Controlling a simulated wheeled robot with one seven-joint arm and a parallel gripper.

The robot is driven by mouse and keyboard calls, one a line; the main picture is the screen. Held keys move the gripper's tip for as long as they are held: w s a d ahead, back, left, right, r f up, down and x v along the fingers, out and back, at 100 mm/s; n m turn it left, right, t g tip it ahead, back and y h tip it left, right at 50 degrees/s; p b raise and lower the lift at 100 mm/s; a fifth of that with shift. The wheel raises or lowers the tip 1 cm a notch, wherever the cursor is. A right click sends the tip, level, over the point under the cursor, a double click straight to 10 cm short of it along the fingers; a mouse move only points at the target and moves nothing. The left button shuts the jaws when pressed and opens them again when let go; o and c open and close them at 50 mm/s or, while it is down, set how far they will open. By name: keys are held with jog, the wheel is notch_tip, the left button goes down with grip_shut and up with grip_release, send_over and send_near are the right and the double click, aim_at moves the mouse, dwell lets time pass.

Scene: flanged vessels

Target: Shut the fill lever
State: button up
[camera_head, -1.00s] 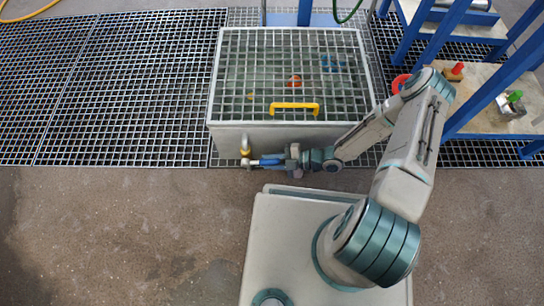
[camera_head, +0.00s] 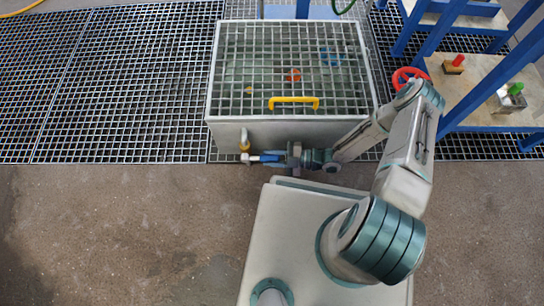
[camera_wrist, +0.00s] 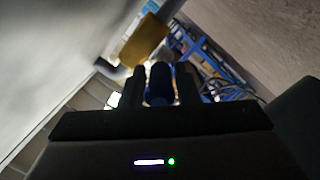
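The fill lever (camera_head: 270,158) is a blue-sleeved handle at the lower left front of the grating-topped tank (camera_head: 228,133). It lies roughly crosswise, pointing right from a brass valve (camera_head: 245,143). My gripper (camera_head: 281,158) reaches it from the right. In the wrist view, the dark fingers of my gripper (camera_wrist: 160,85) stand close on both sides of the blue sleeve (camera_wrist: 159,88), with no clear gap, and look shut on it. The yellow-brown valve body (camera_wrist: 144,42) shows beyond the fingertips. The contact faces are dark.
A yellow handle (camera_head: 294,103) sits on the tank's grating. A red wheel (camera_head: 408,75) is right of the tank, beside my arm. A blue-framed bench (camera_head: 485,105) at the right carries red and green fittings. Bare floor (camera_head: 110,230) lies open at the left front.

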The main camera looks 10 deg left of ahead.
jog(key=shift+o, duration=1.3)
jog(key=shift+d, duration=0.3)
jog(key=w+d+r+p, duration=0.1)
jog(key=d+p, duration=0.2)
jog(key=d, duration=1)
jog(key=shift+w+p, duration=0.3)
jog(key=shift+p, duration=0.05)
